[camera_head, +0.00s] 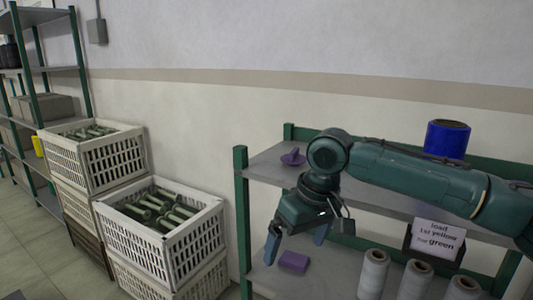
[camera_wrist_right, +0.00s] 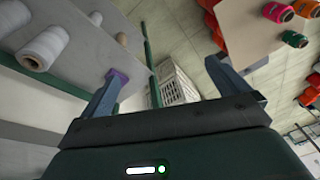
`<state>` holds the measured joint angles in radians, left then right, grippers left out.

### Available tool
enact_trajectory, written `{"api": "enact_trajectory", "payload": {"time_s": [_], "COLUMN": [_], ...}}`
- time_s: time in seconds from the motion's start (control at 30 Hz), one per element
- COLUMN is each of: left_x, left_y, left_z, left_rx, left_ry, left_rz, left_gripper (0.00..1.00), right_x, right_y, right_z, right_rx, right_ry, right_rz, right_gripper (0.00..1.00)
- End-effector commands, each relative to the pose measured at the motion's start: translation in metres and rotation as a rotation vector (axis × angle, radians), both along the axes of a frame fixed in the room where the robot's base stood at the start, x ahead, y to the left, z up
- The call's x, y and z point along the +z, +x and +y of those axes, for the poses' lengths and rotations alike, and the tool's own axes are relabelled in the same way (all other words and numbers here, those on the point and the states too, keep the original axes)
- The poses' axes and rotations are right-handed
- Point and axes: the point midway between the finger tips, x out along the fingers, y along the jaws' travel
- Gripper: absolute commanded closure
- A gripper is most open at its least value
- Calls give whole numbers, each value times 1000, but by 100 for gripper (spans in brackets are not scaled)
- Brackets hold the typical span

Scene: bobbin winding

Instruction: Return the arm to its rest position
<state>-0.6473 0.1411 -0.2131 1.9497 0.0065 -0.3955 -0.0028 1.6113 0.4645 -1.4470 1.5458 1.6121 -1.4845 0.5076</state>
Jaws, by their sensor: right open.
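My right arm reaches in from the right of the head view, in front of the green-framed shelf rack (camera_head: 241,200). Its gripper (camera_head: 297,243) points down, with its two blue-grey fingers spread and nothing between them. A purple block (camera_head: 293,262) lies on the lower shelf just below the fingers, apart from them as far as I can tell. In the right wrist view the gripper (camera_wrist_right: 165,72) is also open, and a purple piece (camera_wrist_right: 117,77) shows by the left finger. My left gripper is not in view.
A purple object (camera_head: 293,157) and a blue spool (camera_head: 447,139) sit on the upper shelf. White cones (camera_head: 373,272) and a sign (camera_head: 437,240) stand on the lower shelf at right. Crates of green bobbins (camera_head: 165,235) are stacked to the left. Open floor (camera_head: 30,240) lies at far left.

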Motion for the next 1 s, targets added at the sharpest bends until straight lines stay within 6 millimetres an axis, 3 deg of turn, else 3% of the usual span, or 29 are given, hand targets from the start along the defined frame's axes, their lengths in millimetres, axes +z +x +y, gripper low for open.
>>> {"api": "enact_trajectory", "payload": {"time_s": [0.03, 0.1, 0.3, 0.53, 0.67, 0.77, 0.87, 1.0], "left_x": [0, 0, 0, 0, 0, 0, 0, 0], "left_y": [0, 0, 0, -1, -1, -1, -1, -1], "left_z": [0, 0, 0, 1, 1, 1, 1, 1], "left_rx": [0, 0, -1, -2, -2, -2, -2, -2], "left_ry": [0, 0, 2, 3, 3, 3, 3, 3], "left_rz": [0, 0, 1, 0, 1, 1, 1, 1], "left_gripper": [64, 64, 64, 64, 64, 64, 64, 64], "right_x": [-27, -53, -114, -166, -195, -220, -247, -288], "right_y": [-6, -10, -28, -47, -57, -67, -81, -112], "right_z": [18, 39, 88, 112, 105, 89, 64, 16], "right_rx": [42, 83, 133, 60, -30, -115, -202, -307], "right_ry": [53, 130, 356, 578, 649, 665, 643, 549], "right_rz": [2, -20, -98, -226, -314, -386, -457, -549], "right_gripper": [0, 0, 0, 0, 0, 0, 0, 0]}}
